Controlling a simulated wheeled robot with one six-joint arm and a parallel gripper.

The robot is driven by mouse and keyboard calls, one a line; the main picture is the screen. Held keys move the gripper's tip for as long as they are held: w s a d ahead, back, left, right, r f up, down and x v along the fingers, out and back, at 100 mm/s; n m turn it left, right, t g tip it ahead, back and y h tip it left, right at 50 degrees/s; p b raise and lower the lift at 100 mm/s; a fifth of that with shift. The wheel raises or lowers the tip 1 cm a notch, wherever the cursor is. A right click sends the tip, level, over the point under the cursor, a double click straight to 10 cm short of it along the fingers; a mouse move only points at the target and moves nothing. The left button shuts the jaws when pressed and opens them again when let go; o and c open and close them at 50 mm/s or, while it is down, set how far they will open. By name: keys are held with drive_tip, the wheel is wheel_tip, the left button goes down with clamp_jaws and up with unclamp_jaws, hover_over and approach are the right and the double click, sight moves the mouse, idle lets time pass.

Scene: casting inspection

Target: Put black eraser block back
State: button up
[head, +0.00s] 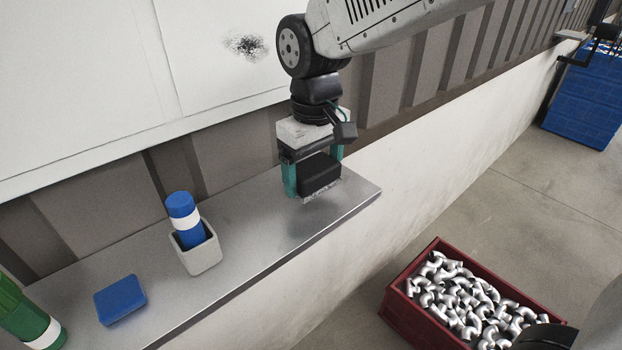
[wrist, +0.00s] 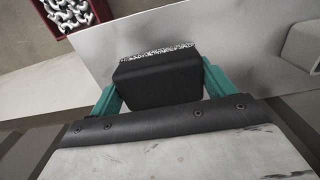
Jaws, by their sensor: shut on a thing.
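The black eraser block (head: 319,174) is between the green fingers of my gripper (head: 314,179), near the right end of the metal shelf (head: 255,228). My gripper is shut on it. A pale speckled layer shows along the block's lower edge. In the wrist view the block (wrist: 160,80) sits between both fingers of my gripper (wrist: 160,88), with the speckled layer on its far side. The block looks close above the shelf, with a dark blur below it; I cannot tell whether it touches. A whiteboard (head: 90,80) with a dark smudge (head: 247,46) hangs above.
On the shelf stand a light cup (head: 203,254) holding a blue and white cylinder (head: 183,213), a blue block (head: 120,300) and a green cylinder (head: 25,312). A red crate (head: 402,306) of metal parts is on the floor. The shelf between cup and gripper is clear.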

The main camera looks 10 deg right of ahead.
sight(311, 160)
drive_tip(key=shift+w+a+f, duration=0.15)
drive_tip(key=shift+w+f, duration=0.25)
drive_tip(key=shift+f, duration=0.25)
drive_tip(key=shift+w+a+f, duration=0.1)
drive_tip(key=shift+w+f, duration=0.25)
drive_tip(key=shift+f, duration=0.6)
drive_tip(key=shift+f, duration=0.15)
drive_tip(key=o, duration=0.8)
wheel_tip(311, 160, up, 8)
drive_tip(key=shift+w+f, duration=0.1)
drive_tip(key=shift+f, duration=0.05)
drive_tip(key=shift+d, duration=0.1)
drive_tip(key=s+d+m, duration=0.2)
drive_tip(key=s+d, duration=0.4)
drive_tip(key=d, duration=0.1)
drive_tip(key=s+d+f+m, duration=0.1)
drive_tip(key=s+d+m, duration=0.1)
drive_tip(key=s+d, duration=0.5)
drive_tip(key=s+d+m+t, duration=0.1)
drive_tip(key=s+d+m, duration=0.1)
drive_tip(key=s+d, duration=0.4)
drive_tip(key=shift+s+d+f+m, duration=0.15)
drive_tip(key=shift+s+d+m, duration=0.25)
drive_tip(key=shift+s, duration=0.05)
